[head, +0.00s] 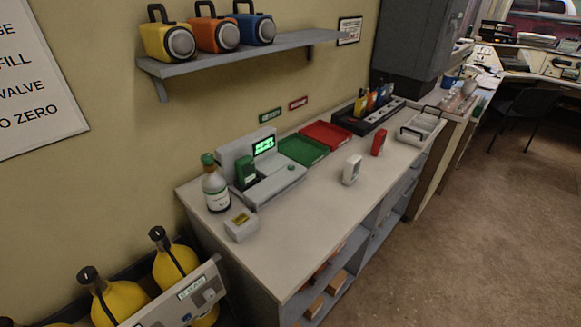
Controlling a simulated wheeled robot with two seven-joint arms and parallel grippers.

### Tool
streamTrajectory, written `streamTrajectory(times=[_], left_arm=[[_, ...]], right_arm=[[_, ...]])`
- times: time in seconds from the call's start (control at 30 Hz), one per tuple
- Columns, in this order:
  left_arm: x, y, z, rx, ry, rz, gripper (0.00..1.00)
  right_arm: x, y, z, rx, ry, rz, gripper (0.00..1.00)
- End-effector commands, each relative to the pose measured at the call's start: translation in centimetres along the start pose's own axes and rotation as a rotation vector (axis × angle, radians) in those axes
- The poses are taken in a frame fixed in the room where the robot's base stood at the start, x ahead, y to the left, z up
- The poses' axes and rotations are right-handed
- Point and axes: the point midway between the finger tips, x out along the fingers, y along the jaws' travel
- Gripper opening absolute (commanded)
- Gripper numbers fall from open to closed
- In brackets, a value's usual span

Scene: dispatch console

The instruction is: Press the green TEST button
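A grey console unit (275,185) stands on the white counter, near its back wall. On its sloped front, at the right, is a small round green button (291,167); any lettering on it is too small to read. A lit screen (264,145) with green characters is at the console's upper back. A dark green handheld device (245,170) sits upright in the console's left part. Neither of my grippers is in view, and nothing covers the button.
On the white counter (300,225) are a green-capped bottle (216,190), a small grey box (241,225), green (304,150) and red (328,134) trays, and white (351,169) and red (378,142) handhelds. A shelf (240,53) hangs above. The counter's front is clear.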

Motion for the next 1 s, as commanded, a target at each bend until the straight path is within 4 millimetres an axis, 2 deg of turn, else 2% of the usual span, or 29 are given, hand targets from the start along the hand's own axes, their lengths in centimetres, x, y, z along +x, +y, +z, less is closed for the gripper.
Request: streamTrajectory(times=[0.17, 0.2, 0.37, 0.4, 1.0], left_arm=[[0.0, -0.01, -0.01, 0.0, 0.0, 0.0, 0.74], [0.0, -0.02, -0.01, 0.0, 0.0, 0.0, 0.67], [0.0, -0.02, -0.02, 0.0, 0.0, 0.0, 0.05], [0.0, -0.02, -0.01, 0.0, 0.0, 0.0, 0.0], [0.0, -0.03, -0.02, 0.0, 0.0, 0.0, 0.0]], right_arm=[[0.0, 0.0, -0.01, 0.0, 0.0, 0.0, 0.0], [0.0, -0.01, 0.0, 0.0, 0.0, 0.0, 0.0], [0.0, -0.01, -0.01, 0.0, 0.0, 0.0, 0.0], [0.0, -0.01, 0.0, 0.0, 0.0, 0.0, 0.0], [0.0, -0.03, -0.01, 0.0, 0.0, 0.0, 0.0]])
